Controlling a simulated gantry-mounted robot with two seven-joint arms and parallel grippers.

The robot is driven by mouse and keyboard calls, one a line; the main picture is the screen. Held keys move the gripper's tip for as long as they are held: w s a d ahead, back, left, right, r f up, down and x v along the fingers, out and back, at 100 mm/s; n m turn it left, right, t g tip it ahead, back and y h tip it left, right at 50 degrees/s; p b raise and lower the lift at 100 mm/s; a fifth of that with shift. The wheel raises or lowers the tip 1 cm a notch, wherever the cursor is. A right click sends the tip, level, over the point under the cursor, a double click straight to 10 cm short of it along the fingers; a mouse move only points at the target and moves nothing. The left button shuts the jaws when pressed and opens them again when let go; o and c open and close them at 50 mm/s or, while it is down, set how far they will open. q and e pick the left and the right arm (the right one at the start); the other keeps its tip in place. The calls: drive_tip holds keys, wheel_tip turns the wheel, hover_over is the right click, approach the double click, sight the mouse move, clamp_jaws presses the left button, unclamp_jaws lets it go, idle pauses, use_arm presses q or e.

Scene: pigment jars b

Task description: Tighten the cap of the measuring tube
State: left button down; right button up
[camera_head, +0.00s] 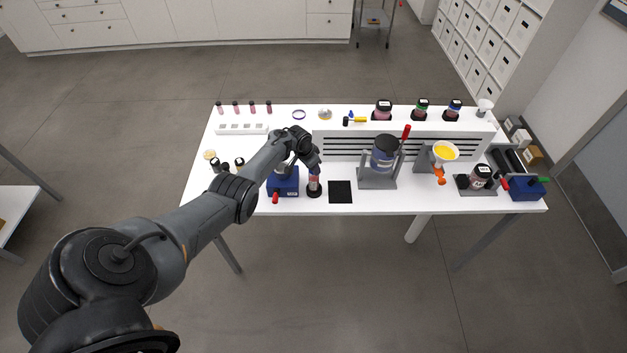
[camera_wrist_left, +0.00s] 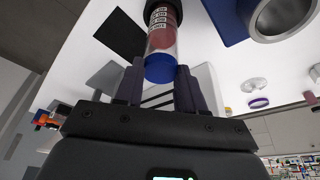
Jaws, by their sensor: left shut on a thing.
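The measuring tube (camera_head: 314,183) stands upright in a dark round base near the table's front edge, left of a black square pad. In the left wrist view the tube (camera_wrist_left: 163,38) is clear with reddish contents and a label with dark print, and its blue cap (camera_wrist_left: 159,69) faces my gripper. My left gripper (camera_head: 311,165) is above the tube, pointing down. In the left wrist view its two fingers (camera_wrist_left: 160,82) are shut on the blue cap, one on each side. My right gripper is not in view.
A blue device (camera_head: 284,184) with a red handle stands close to the tube's left. A black pad (camera_head: 340,192) lies to its right. A slatted raised shelf (camera_head: 345,146) runs behind.

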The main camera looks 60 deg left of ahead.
use_arm(q)
drive_tip(key=c, duration=0.6)
unclamp_jaws()
drive_tip(key=shift+d+f, duration=0.15)
